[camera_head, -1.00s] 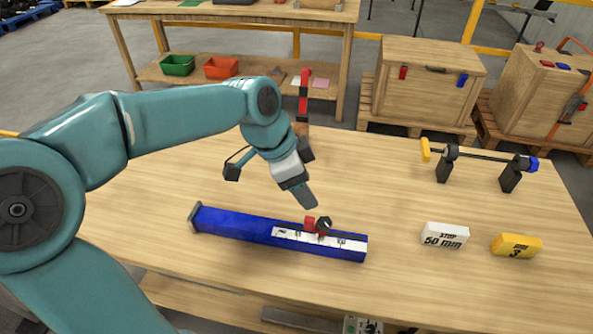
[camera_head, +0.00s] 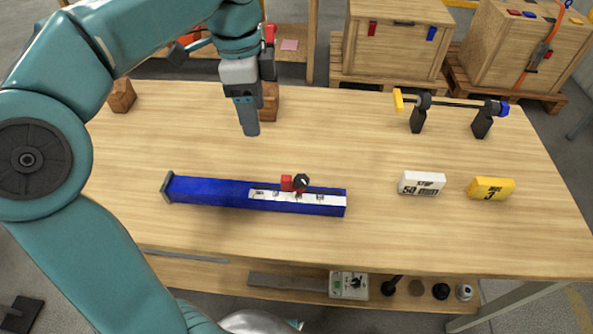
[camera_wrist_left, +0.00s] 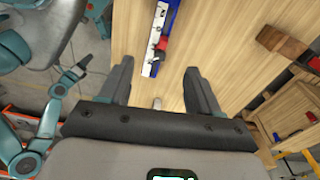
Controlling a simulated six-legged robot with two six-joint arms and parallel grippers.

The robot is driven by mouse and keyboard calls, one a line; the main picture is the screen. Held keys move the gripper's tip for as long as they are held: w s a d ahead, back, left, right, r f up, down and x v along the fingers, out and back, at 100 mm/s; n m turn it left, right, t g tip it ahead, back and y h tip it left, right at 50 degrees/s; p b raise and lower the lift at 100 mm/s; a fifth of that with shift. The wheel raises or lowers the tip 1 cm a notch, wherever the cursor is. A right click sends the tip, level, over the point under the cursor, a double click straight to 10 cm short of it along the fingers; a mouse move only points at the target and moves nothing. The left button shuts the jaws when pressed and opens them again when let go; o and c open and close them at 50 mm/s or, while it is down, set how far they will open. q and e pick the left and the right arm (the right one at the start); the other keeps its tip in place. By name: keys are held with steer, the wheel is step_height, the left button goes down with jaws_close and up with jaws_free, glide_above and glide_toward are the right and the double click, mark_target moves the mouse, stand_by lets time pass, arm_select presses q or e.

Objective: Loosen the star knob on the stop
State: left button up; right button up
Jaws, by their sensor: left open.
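A blue rail (camera_head: 215,191) with a white scale strip (camera_head: 262,196) lies on the wooden table. A red stop (camera_head: 287,183) sits on it, with a black star knob (camera_head: 302,181) at its side. In the left wrist view the rail (camera_wrist_left: 172,14) is at the top, with the red stop (camera_wrist_left: 161,44) on it; the knob is hard to make out. My left gripper (camera_head: 249,120) is open and empty, above and behind the stop, apart from it. Its two fingers (camera_wrist_left: 160,82) are spread. Another arm of mine, apparently the right (camera_wrist_left: 78,70), shows small at the left.
A white block (camera_head: 421,184) and a yellow block (camera_head: 491,188) stand right of the rail. Behind them is a bar on black supports (camera_head: 418,114). Wooden blocks (camera_head: 121,96) stand at the back. The table's front edge is clear.

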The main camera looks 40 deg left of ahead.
arm_select(q)
steer(key=w+d+f+m+b, duration=0.1)
steer(key=w+d+f+b, duration=0.1)
steer(key=w, duration=0.1)
steer(key=m+b, duration=0.1)
steer(key=m, duration=0.1)
glide_toward(301, 178)
steer(key=shift+n+y, duration=0.3)
steer(key=shift+y, duration=0.1)
steer(key=f+b, duration=0.1)
steer(key=f, duration=0.1)
steer(key=f+b, duration=0.2)
steer(key=f, duration=0.1)
steer(key=d+f+b, duration=0.1)
steer(key=f, duration=0.2)
steer(key=shift+w, duration=0.15)
steer(key=shift+a+f, duration=0.1)
steer(key=shift+f, duration=0.15)
arm_select(e)
step_height(301, 178, down, 9)
steer(key=shift+w, duration=0.15)
arm_select(q)
steer(key=c, duration=1.1)
